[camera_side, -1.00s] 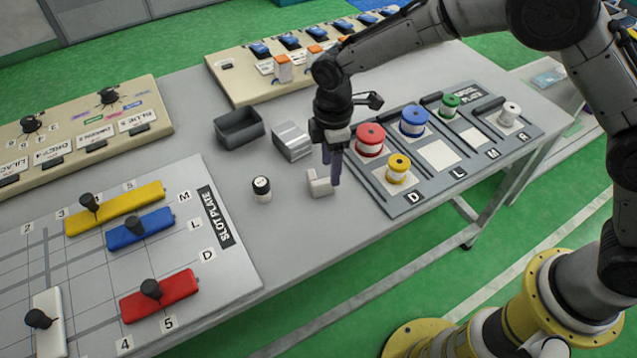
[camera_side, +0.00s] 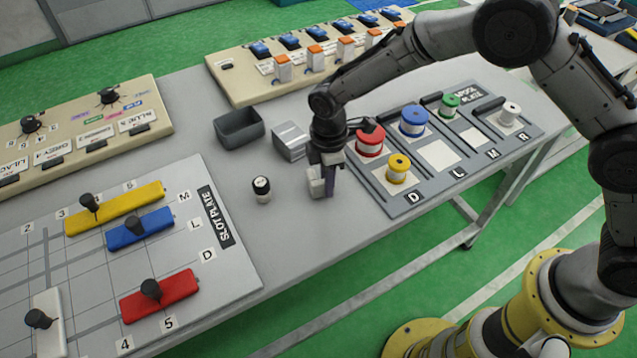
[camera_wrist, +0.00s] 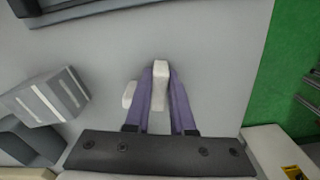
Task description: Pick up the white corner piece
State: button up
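The white corner piece (camera_side: 315,186) is on or just above the grey table; I cannot tell whether its underside touches. My gripper (camera_side: 323,188) points down at it, and a finger hides part of it in the side view. In the wrist view, the purple fingers of my gripper (camera_wrist: 161,88) press close on both sides of one arm of the white corner piece (camera_wrist: 161,75). Its shorter part sticks out left of the left finger. No gap shows between the fingers and the piece.
A small black-and-white knob (camera_side: 261,188) stands left of the piece. A dark open bin (camera_side: 239,128) and a grey block (camera_side: 290,141) are behind. The spool plate (camera_side: 408,205) with coloured spools is close on the right. The slot plate (camera_side: 236,270) lies at left.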

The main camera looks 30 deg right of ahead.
grip_shut()
